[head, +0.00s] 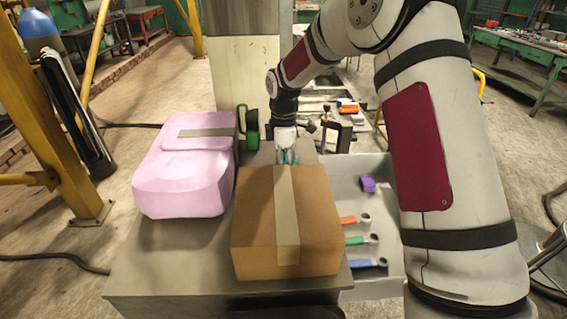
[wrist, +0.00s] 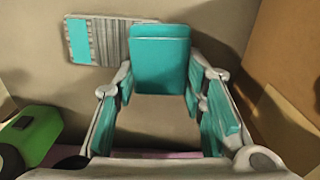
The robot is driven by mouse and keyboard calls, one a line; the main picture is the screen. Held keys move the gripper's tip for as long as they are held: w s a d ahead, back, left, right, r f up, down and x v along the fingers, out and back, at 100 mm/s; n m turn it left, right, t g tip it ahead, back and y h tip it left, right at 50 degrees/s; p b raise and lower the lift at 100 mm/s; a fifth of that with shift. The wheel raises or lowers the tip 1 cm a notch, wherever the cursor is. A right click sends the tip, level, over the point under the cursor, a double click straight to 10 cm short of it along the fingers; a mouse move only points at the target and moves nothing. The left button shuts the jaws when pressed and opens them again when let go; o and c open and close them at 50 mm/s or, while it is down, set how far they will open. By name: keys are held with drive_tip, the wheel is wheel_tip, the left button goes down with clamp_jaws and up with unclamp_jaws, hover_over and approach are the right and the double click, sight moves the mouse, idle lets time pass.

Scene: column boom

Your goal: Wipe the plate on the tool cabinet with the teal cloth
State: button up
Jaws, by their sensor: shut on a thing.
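My gripper (head: 287,158) points down behind the cardboard box in the head view. In the wrist view my gripper (wrist: 162,85) is shut on a folded teal cloth (wrist: 160,58), which sits between the fingertips. The fingers' inner faces are teal too. A flat rectangular plate (wrist: 112,40) with a grey striped face and a teal left end lies on the tool cabinet's grey top, just beyond and left of the cloth. The cloth overlaps its right part in the picture; I cannot tell whether they touch. The plate is hidden in the head view. The tool cabinet (head: 180,255) stands below.
A taped cardboard box (head: 260,215) stands close in front of my gripper. A pink taped case (head: 180,185) is at left, with a green object (head: 250,128) behind it. An open drawer (head: 375,285) at right holds several wrenches and a purple item (head: 367,184).

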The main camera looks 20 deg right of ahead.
drive_tip(key=shift+s+r+p, duration=0.1)
drive_tip(key=shift+r+p, duration=0.35)
drive_tip(key=shift+r, duration=2.45)
drive_tip(key=shift+r, duration=0.15)
drive_tip(key=shift+r, duration=1.4)
drive_tip(key=shift+f, duration=0.1)
drive_tip(key=shift+d+f+b, duration=0.2)
drive_tip(key=shift+f+b, duration=0.25)
drive_tip(key=shift+f, duration=2.9)
drive_tip(key=shift+f, duration=0.95)
drive_tip(key=shift+b, duration=0.35)
